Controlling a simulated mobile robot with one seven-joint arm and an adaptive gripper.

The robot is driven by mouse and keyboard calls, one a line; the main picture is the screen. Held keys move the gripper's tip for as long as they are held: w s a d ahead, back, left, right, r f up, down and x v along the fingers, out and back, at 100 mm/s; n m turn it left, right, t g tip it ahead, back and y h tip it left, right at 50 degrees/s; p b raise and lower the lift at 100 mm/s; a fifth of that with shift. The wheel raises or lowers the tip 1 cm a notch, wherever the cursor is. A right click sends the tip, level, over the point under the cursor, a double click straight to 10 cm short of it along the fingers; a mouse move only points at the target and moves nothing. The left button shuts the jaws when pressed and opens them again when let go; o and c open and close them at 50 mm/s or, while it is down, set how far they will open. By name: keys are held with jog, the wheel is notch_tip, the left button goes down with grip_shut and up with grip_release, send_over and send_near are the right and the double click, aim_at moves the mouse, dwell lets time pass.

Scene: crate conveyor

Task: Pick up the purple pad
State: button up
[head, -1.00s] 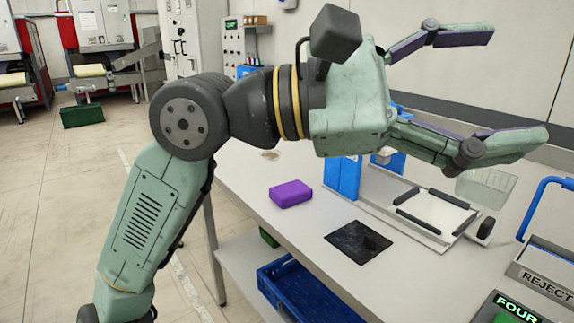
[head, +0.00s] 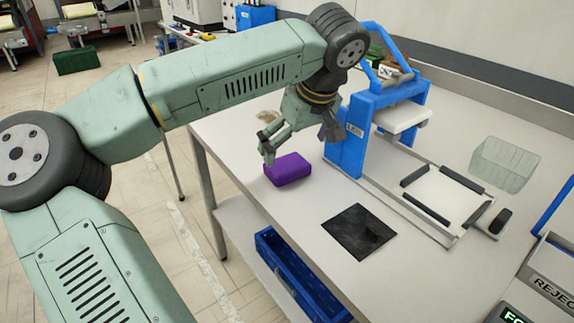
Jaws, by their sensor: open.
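The purple pad (head: 289,169) is a rounded block lying on the white table, near its left edge. My gripper (head: 298,147) is open and points down, above and just behind the pad. One finger shows over the pad's left end, and the other is partly seen toward the blue press. I cannot tell whether the fingers touch the pad. Nothing is seen between them.
A blue press (head: 348,140) with a sliding plate stands close right of the pad. A black square mat (head: 359,231) lies in front. A clear bin (head: 505,163) sits at right. A blue crate (head: 290,272) is on the lower shelf. Bare table (head: 245,195) surrounds the pad's front.

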aim_at(288, 164)
jog(key=shift+p+x, duration=0.85)
jog(key=shift+x, duration=2.3)
jog(key=c, duration=0.9)
